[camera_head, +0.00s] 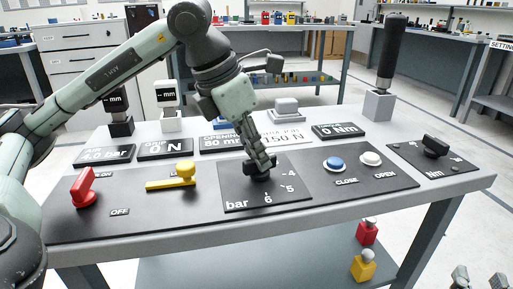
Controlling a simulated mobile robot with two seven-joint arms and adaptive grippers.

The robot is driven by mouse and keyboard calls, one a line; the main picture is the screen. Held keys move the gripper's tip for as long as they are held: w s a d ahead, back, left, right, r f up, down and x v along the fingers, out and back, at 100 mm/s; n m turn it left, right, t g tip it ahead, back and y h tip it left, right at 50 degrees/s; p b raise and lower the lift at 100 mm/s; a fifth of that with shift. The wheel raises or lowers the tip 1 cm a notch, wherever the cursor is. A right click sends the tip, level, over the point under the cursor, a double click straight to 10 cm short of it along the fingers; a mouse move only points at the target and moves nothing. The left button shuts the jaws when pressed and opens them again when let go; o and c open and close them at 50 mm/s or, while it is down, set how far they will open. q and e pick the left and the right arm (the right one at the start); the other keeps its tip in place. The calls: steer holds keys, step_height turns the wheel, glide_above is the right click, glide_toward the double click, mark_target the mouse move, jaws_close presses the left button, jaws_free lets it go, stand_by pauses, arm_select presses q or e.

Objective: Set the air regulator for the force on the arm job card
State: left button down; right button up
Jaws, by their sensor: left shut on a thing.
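The air regulator is a black knob (260,178) on a black plate (240,193) marked bar, with 4, 5 and 6 visible around its right and front. My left gripper (262,165) reaches down from above and is shut on the knob; its fingers hide the knob's top and part of the dial. A pale card (290,140) reading about 150 N lies behind the plate, partly covered by the arm. The air display (105,155) at the left ends in ".0 bar"; its first digit is unclear. My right gripper (480,278) shows only as two separated grey fingertips at the lower right corner.
Blue (334,163) and white (370,158) buttons, marked CLOSE and OPEN, and a black Nm knob (435,146) sit to the right. A tall black-handled tool (390,55) stands behind.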

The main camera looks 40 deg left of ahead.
arm_select(q)
steer(key=shift+n+y, duration=0.4)
steer(key=shift+n, duration=0.6)
arm_select(e)
steer(key=shift+w+d+f+g+h, duration=0.1)
steer(key=shift+d+f+g+h, duration=0.25)
steer(key=shift+f, duration=0.5)
steer(key=shift+w+d+f+g+h, duration=0.1)
steer(key=shift+d+f+g+h, duration=0.2)
steer(key=shift+f, duration=0.5)
arm_select(q)
steer(key=c, duration=1.5)
jaws_free()
steer(key=shift+c, duration=0.2)
steer(key=v, duration=1.2)
arm_select(e)
steer(key=shift+d, duration=0.1)
